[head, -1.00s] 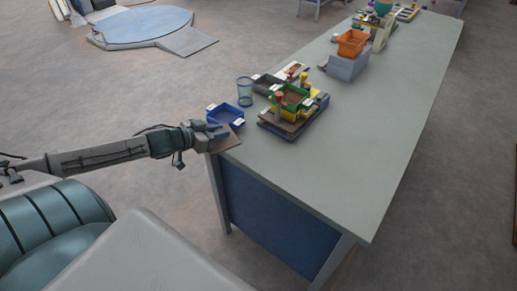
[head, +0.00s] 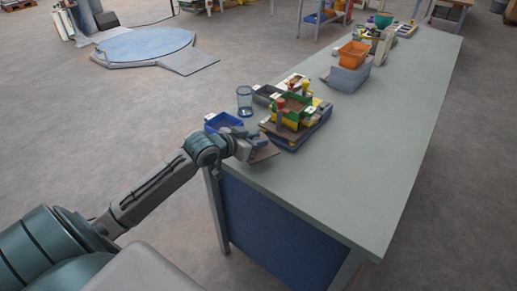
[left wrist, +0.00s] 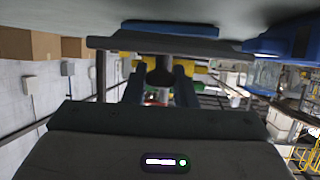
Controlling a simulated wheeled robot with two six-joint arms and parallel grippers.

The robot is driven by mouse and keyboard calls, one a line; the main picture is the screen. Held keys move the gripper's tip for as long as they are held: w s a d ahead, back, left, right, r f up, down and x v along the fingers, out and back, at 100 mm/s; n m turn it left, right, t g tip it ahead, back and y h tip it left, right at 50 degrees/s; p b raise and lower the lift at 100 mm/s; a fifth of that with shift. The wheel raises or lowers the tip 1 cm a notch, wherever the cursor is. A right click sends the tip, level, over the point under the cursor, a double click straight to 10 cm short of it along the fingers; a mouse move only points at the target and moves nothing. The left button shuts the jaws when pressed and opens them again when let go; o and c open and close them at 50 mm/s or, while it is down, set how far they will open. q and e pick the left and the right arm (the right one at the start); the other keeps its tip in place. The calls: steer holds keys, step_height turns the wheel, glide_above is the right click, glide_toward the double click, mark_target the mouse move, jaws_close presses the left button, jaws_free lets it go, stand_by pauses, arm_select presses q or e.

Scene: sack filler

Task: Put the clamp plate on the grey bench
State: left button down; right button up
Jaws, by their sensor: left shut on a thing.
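The clamp plate, a thin flat brown plate (head: 265,154), is at the left edge of the grey bench (head: 325,185) in the head view. My left gripper (head: 253,146) is shut on it, and its fingers cover part of the plate. The plate lies roughly flat, over or on the bench top near the near-left corner; I cannot tell whether it touches. In the left wrist view the two blue fingers (left wrist: 160,88) show, with a dark thin edge beyond them. My right gripper is not in view.
A blue bin (head: 222,122) and a clear cup (head: 244,101) stand just behind the gripper. A stack of trays with a green bin (head: 293,106) stands close to its right. An orange bin (head: 353,52) is farther back. The near right part of the bench is bare.

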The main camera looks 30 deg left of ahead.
arm_select(q)
steer(key=shift+w+d, duration=0.25)
steer(key=shift+d, duration=0.05)
step_height(320, 180, down, 3)
steer(key=shift+p, duration=0.35)
steer(key=shift+f, duration=0.4)
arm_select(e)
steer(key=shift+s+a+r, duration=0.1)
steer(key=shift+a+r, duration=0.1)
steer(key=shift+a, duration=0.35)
arm_select(q)
steer(key=c, duration=1.2)
jaws_free()
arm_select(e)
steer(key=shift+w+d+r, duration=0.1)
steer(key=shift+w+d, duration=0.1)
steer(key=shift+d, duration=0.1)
arm_select(q)
steer(key=shift+s+a, duration=0.1)
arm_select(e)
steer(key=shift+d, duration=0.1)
